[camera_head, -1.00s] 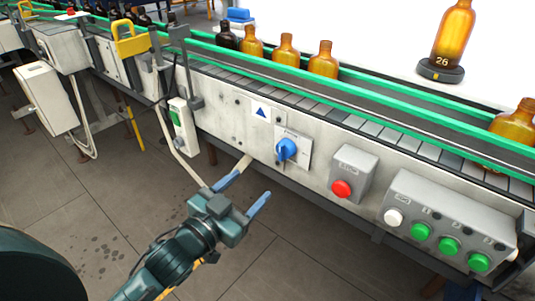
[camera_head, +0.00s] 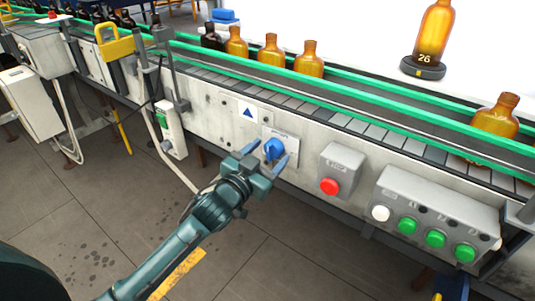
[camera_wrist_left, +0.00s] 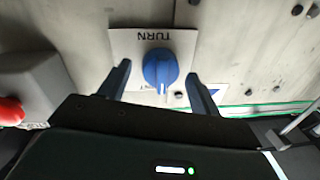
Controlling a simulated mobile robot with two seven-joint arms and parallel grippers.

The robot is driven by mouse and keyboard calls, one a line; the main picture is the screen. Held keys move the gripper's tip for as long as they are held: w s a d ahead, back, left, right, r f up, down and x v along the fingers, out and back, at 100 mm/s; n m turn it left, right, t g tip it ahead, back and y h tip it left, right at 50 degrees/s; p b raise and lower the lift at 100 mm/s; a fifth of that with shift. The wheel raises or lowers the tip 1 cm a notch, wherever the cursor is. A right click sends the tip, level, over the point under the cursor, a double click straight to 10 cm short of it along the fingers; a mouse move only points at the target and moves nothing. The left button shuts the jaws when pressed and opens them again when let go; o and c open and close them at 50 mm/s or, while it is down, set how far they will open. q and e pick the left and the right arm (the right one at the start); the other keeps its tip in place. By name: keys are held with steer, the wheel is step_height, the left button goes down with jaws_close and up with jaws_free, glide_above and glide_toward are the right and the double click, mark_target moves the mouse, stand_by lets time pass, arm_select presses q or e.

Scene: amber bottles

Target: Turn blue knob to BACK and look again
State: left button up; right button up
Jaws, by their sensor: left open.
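The blue knob (camera_head: 273,149) sits on a light square plate on the conveyor's side panel. In the left wrist view the blue knob (camera_wrist_left: 160,68) shows below the upside-down word TURN on its plate (camera_wrist_left: 122,42). My left gripper (camera_head: 266,156) is open in front of the knob. In the left wrist view the fingers of the left gripper (camera_wrist_left: 158,82) stand on either side of the knob, with gaps visible on both sides. The knob's lower grip points towards the gripper in that view. My right gripper is not in view.
A red button (camera_head: 330,186) on a grey box is right of the knob. A button box (camera_head: 437,205) with white and green buttons lies further right. Amber bottles (camera_head: 270,50) stand on the conveyor above.

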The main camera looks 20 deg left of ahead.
arm_select(q)
steer(key=shift+w, duration=0.1)
steer(key=shift+c, duration=0.3)
steer(key=c, duration=0.9)
steer(key=shift+m, duration=0.3)
steer(key=m+p, duration=0.1)
steer(key=m, duration=0.2)
steer(key=shift+m, duration=0.3)
steer(key=m, duration=0.4)
steer(key=shift+f+m+h+p, duration=0.1)
steer(key=shift+m+h+p, duration=0.2)
steer(key=shift+m+p, duration=0.1)
steer(key=m, duration=0.4)
steer(key=shift+m+h, duration=0.3)
steer(key=shift+m, duration=0.1)
steer(key=m, duration=0.5)
steer(key=shift+f+h, duration=0.1)
steer(key=shift+h, duration=0.2)
